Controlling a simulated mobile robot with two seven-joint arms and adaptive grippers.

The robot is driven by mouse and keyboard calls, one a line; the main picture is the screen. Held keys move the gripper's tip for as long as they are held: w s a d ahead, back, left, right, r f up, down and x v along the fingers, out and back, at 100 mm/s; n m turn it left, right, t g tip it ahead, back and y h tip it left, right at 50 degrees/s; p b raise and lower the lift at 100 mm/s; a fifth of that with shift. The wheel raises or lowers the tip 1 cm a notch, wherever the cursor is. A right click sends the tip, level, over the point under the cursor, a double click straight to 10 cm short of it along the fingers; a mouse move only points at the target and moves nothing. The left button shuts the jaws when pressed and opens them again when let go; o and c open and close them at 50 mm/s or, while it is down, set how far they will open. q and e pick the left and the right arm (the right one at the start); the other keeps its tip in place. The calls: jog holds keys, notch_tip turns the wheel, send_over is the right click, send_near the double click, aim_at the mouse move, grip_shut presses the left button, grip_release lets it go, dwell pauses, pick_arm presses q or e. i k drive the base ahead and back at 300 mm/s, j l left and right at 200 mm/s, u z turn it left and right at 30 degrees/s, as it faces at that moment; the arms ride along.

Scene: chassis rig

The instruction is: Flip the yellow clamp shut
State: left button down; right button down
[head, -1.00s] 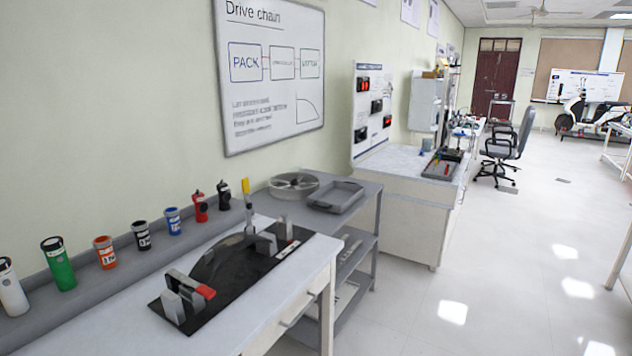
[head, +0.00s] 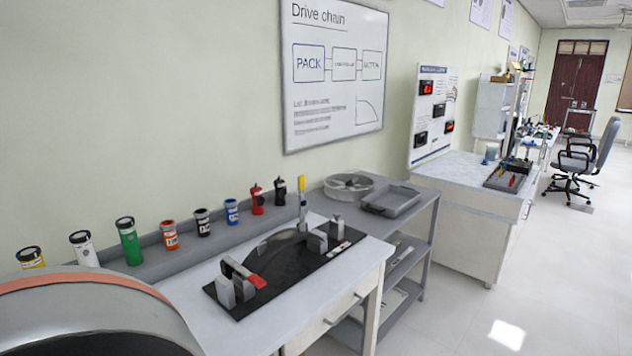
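The yellow clamp handle (head: 302,188) stands upright on a toggle clamp at the far side of a black fixture plate (head: 318,262). Its tip is yellow and its lower part is grey metal. A dark curved part (head: 272,252) lies on the plate between grey blocks. A red-tipped clamp (head: 255,281) lies low at the near left end of the plate. Neither of my grippers is in view.
The fixture sits on a white bench (head: 190,292). Behind it a grey ledge (head: 150,258) holds several coloured cylinders. A large rounded grey object with an orange band (head: 90,310) fills the lower left. A grey shelf unit with a tray (head: 391,200) stands right of the bench; floor is clear at right.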

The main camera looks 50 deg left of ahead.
aim_at(302, 203)
jog(key=i, duration=1.7)
jog(key=i+l, duration=0.1)
jog(key=i, duration=1.6)
jog(key=i+u, duration=0.1)
jog(key=i, duration=1.65)
jog(key=u, duration=4.45)
